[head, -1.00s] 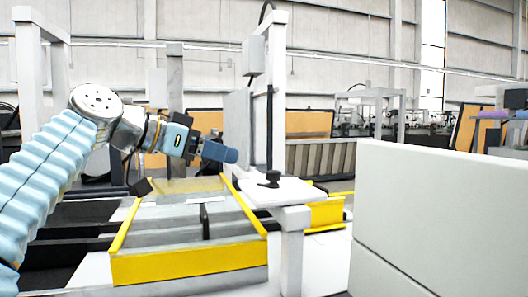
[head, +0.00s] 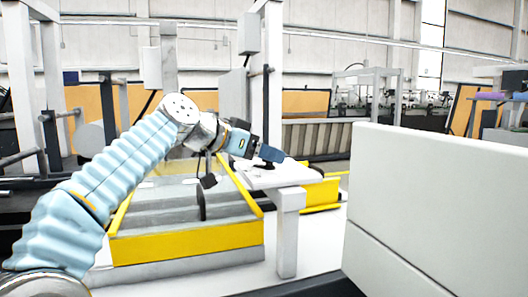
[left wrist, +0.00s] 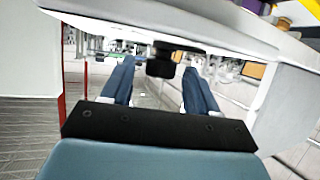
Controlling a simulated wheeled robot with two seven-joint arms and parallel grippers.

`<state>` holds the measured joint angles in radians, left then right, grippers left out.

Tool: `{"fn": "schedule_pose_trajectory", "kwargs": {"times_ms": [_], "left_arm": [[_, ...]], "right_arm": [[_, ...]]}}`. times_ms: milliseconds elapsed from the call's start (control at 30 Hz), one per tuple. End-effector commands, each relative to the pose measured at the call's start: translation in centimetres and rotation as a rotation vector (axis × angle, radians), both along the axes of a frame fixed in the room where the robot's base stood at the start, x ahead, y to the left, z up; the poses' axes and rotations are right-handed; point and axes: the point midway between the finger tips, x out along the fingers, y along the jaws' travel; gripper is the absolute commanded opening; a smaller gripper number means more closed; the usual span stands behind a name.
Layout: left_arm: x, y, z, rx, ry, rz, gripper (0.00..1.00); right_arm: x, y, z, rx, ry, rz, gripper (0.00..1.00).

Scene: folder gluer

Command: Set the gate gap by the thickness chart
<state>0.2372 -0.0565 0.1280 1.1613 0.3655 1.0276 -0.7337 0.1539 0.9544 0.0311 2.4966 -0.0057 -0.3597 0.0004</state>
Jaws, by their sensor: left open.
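My left gripper (head: 271,153) is over the white shelf (head: 290,178) beside the yellow-edged machine bed. In the left wrist view its two blue fingers (left wrist: 158,68) are apart, with nothing held between them. A black knob (left wrist: 162,62) shows ahead, between the fingertips in the picture, against the white part; I cannot tell whether they touch it. In the head view the knob is mostly hidden by the gripper. A tall grey plate (head: 233,108) stands behind the shelf, next to a white post. No thickness chart can be made out. My right gripper is not in view.
The yellow-edged bed (head: 190,243) lies below my left arm. A large white cabinet (head: 440,200) blocks the right foreground. A grey box (head: 250,34) hangs on the post. White floor shows between the shelf leg and the cabinet.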

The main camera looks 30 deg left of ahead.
Motion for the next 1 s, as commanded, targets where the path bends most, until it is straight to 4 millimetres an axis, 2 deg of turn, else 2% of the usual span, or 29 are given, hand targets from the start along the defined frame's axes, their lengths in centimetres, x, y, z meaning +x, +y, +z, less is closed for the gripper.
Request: {"fn": "schedule_pose_trajectory", "kwargs": {"times_ms": [233, 600, 1000], "left_arm": [[0.06, -0.04, -0.03, 0.0, 0.0, 0.0, 0.6], [0.04, -0.02, -0.02, 0.0, 0.0, 0.001, 0.04], [-0.07, -0.17, 0.05, 0.002, -0.001, 0.077, 0.04]], "right_arm": [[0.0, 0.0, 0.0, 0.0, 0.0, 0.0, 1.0], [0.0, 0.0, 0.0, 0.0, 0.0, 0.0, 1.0], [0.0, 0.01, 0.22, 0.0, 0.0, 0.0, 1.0]]}}
